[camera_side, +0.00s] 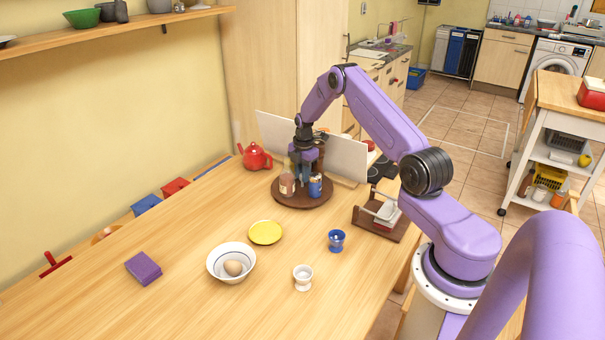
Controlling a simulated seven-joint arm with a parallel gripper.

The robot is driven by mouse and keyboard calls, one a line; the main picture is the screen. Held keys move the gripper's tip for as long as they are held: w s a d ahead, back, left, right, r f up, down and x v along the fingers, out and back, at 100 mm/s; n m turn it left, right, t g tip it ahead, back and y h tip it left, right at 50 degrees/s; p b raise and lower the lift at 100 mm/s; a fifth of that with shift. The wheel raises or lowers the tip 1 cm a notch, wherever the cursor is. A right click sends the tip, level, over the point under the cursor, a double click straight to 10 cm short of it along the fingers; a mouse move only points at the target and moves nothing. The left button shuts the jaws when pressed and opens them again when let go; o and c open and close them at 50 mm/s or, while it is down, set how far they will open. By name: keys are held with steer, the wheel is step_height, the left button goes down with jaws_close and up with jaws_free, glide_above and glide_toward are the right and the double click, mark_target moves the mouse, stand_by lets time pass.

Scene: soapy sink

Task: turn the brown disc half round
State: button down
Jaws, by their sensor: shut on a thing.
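The brown disc (303,203) is a round turntable lying flat on the wooden table, towards its far end. A bottle with a pinkish lower part (287,184) stands on its left side, and a blue container (315,187) stands at its front right. A dark brown bottle (320,158) stands farther back on it. My gripper (303,176) points straight down over the middle of the disc, between these items. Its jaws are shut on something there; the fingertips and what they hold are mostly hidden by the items.
A red teapot (256,157) stands left of the disc, and a pale panel (342,157) stands behind it. A brown rack (381,222) is at the right. A yellow plate (265,232), blue cup (336,241), white cup (303,277) and bowl with an egg (231,262) stand nearer.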

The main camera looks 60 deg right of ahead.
steer(key=shift+n, duration=0.5)
stand_by(0.3)
steer(key=c, duration=1)
jaws_free()
steer(key=shift+r, duration=0.1)
steer(key=r, duration=1.7)
steer(key=shift+s+r, duration=0.15)
steer(key=shift+s, duration=0.2)
